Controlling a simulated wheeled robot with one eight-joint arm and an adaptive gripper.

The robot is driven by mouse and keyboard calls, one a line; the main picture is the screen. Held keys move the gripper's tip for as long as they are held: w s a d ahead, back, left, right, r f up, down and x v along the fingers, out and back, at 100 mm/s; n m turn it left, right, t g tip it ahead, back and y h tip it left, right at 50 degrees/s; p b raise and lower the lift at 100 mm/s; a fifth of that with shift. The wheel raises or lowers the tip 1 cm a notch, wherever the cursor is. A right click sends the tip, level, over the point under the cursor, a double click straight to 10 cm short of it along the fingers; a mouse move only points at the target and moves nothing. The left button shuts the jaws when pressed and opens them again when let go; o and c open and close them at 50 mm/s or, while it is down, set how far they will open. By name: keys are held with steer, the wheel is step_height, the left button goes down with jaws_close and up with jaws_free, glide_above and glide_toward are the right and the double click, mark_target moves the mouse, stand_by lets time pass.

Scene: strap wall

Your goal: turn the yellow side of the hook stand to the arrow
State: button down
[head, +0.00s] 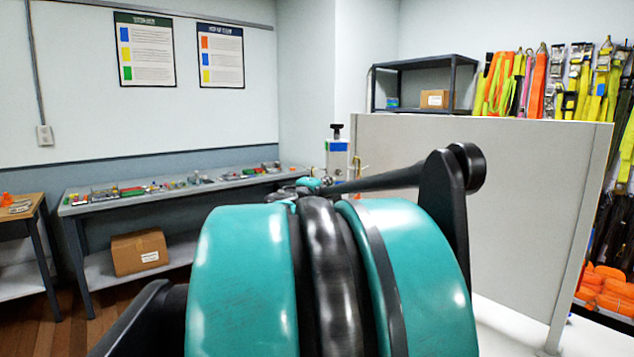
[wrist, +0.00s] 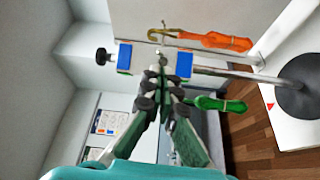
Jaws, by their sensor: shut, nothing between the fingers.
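The hook stand has a white block head with a blue panel (wrist: 183,64), a black knob (wrist: 101,56) and a grey pole (wrist: 225,73). The wrist view shows it lying sideways. The blue panel (head: 337,147) and knob (head: 336,131) also show in the head view. No yellow side shows. A small red mark (wrist: 269,105), perhaps the arrow, is beside the round black base (wrist: 305,85). My gripper (wrist: 160,66) is shut and empty, in front of the head's middle, hiding part of it. I cannot tell whether it touches. My arm hides the stand's lower part in the head view.
An orange strap (wrist: 228,42) hangs from a brass hook (wrist: 155,32); a green strap (wrist: 218,104) hangs on the other side. A pale partition (head: 480,200) stands behind and right. A long bench (head: 190,188) with small items stands at left.

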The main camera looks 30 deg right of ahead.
steer(key=w+d+r+n+g+h, duration=0.25)
steer(key=w+n+g, duration=0.25)
steer(key=w+g, duration=0.25)
steer(key=w+a+f+n+g, duration=0.3)
steer(key=w+a+f+g, duration=0.2)
steer(key=a+g, duration=0.45)
steer(key=x, duration=1.4)
steer(key=shift+d, duration=0.4)
steer(key=shift+f, duration=0.1)
steer(key=shift+s+d+n+t+h, duration=0.2)
steer(key=shift+d+n+t+h, duration=0.05)
steer(key=shift+n+t, duration=0.15)
